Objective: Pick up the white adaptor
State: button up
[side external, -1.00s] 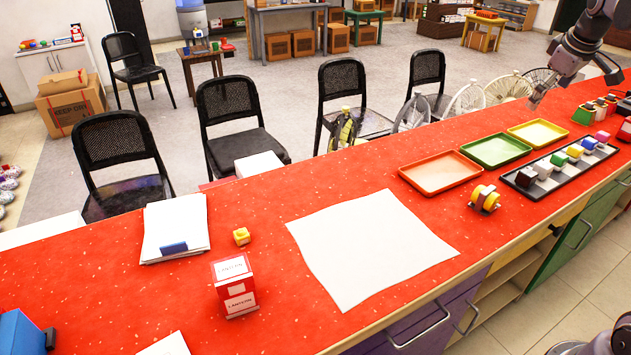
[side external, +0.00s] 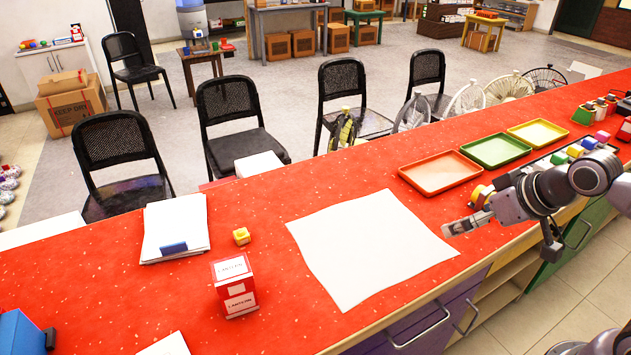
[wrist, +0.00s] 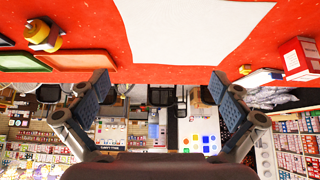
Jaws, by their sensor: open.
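I cannot pick out a white adaptor for certain in either view. In the side view, a row of small coloured blocks (side external: 575,150) shows behind my arm, but my arm hides the near part of the row and most of the black tray under it. My gripper (side external: 450,229) is low over the red counter, just right of the white sheet (side external: 370,245). In the wrist view, its two fingers (wrist: 157,88) are spread wide with nothing between them. The white sheet also shows at the top of the wrist view (wrist: 195,25).
Orange (side external: 440,173), green (side external: 496,151) and yellow (side external: 538,133) trays lie behind my gripper. A yellow round object (side external: 480,195) is partly hidden by it. A red-and-white box (side external: 234,285), a yellow cube (side external: 241,236) and stacked papers (side external: 175,225) are left of the sheet.

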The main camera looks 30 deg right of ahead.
jog(key=c, duration=0.6)
jog(key=shift+c, duration=0.2)
jog(key=w+d+r+n+g+h, duration=0.1)
jog(key=w+d+r+n, duration=0.15)
jog(key=w+d, duration=0.4)
jog(key=w+d+r+n+g+h, duration=0.1)
jog(key=w+d+r+n, duration=0.2)
jog(key=d, duration=0.7)
jog(key=w+d+r+n+g+h, duration=0.1)
jog(key=w+d+n, duration=0.35)
jog(key=d, duration=0.35)
jog(key=n+g+h, duration=0.2)
jog(key=n+g, duration=0.2)
jog(key=n, duration=0.4)
send_near(545, 164)
jog(key=shift+y, duration=0.3)
jog(key=shift+d+x, duration=0.2)
jog(key=shift+x, duration=4.9)
